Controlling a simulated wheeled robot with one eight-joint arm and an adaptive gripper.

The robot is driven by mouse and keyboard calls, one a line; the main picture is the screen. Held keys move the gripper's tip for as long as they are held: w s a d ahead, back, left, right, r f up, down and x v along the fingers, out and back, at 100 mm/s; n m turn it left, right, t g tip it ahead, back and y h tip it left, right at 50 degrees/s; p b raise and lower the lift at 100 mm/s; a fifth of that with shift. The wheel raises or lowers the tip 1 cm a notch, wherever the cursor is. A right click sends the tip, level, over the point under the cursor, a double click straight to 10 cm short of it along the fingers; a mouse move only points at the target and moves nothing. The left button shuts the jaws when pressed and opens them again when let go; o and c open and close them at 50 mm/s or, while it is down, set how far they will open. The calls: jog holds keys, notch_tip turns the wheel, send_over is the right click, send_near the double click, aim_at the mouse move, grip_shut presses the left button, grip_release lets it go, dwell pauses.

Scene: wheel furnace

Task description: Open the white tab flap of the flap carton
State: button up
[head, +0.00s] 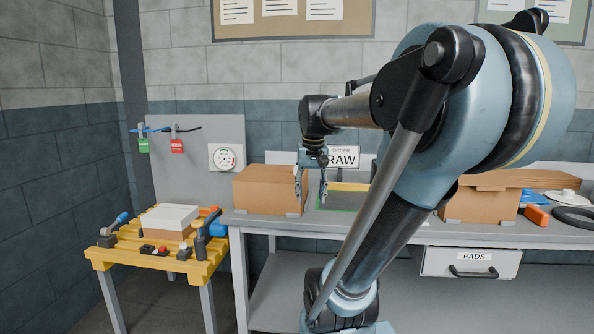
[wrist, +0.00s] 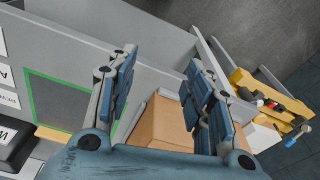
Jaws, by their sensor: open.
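A closed brown carton (head: 268,190) stands at the left end of the grey bench. A second brown carton (head: 480,204) stands farther right, partly behind my arm. Which one is the flap carton is not certain. My gripper (head: 311,190) is open and empty, fingers pointing down, at the left carton's right side. In the wrist view the gripper (wrist: 160,62) has its fingers apart, with the left carton (wrist: 165,127) showing between and beyond them. A small pale piece (wrist: 167,93) shows at that carton's edge, possibly the white tab. Contact cannot be told.
A yellow table (head: 112,256) at the left holds a white-topped box (head: 170,216) and tools. A green-edged dark mat (wrist: 68,103) lies on the bench beside the left carton. A RAW sign (head: 343,158) stands behind. A PADS drawer (head: 470,262) hangs under the bench.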

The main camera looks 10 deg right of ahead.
jog(key=w+r+m+g, duration=0.1)
jog(key=w+r+m, duration=0.1)
jog(key=w+r, duration=1.9)
jog(key=f, duration=0.6)
jog(key=w+f, duration=0.1)
jog(key=f, duration=1.2)
jog(key=shift+w+f, duration=0.15)
jog(key=shift+w, duration=0.15)
grip_shut()
